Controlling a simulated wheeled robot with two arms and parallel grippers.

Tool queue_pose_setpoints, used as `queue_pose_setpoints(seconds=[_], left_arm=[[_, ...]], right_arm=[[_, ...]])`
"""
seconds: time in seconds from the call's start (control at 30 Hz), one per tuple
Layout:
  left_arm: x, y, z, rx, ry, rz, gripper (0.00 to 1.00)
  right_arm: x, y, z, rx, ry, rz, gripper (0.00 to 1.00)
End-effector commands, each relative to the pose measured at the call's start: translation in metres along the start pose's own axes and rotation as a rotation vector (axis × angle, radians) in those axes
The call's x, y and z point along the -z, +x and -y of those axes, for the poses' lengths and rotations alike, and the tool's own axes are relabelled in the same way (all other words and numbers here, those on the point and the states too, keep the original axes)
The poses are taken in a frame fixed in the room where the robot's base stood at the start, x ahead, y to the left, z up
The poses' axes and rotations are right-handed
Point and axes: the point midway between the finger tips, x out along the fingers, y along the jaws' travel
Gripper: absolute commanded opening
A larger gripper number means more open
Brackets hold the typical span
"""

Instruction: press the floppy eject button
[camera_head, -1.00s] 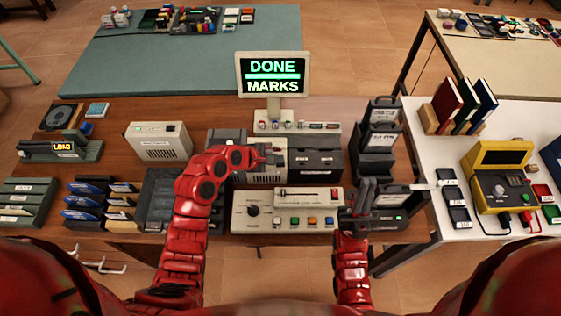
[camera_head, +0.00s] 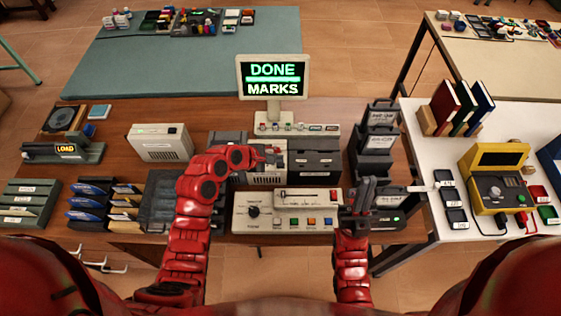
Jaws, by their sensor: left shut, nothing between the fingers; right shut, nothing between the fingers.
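A beige and grey drive unit (camera_head: 301,158) with dark fronts stands behind the control panel, below the monitor. My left gripper (camera_head: 270,155) is shut and empty at the left part of this unit. Its arm hides some of the unit's left side. I cannot tell whether the fingertips touch it, and I cannot make out the eject button. The monitor (camera_head: 272,77) reads "DONE MARKS". My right gripper (camera_head: 367,187) is shut and empty, at the right edge of the control panel (camera_head: 275,221).
Floppy holders (camera_head: 93,204) stand at the left, next to a dark tray (camera_head: 160,197). Stacked black trays (camera_head: 378,142) stand behind my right gripper. A white table (camera_head: 460,118) with books and a yellow device (camera_head: 495,178) is at the right.

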Motion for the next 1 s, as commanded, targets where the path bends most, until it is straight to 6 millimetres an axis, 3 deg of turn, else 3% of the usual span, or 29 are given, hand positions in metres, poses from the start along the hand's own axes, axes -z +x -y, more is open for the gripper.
queue_pose_setpoints(seconds=[0.27,0.8,1.0], left_arm=[[0.000,-0.001,0.000,0.000,0.000,0.000,0.00],[-0.025,-0.035,-0.026,-0.001,-0.001,0.000,0.00],[-0.025,-0.034,-0.025,-0.001,0.000,0.000,0.00]], right_arm=[[0.000,0.001,0.000,0.000,0.000,0.000,0.00],[0.008,0.047,-0.002,0.000,0.000,0.000,0.00],[0.008,0.046,-0.002,0.000,0.000,0.000,0.00]])
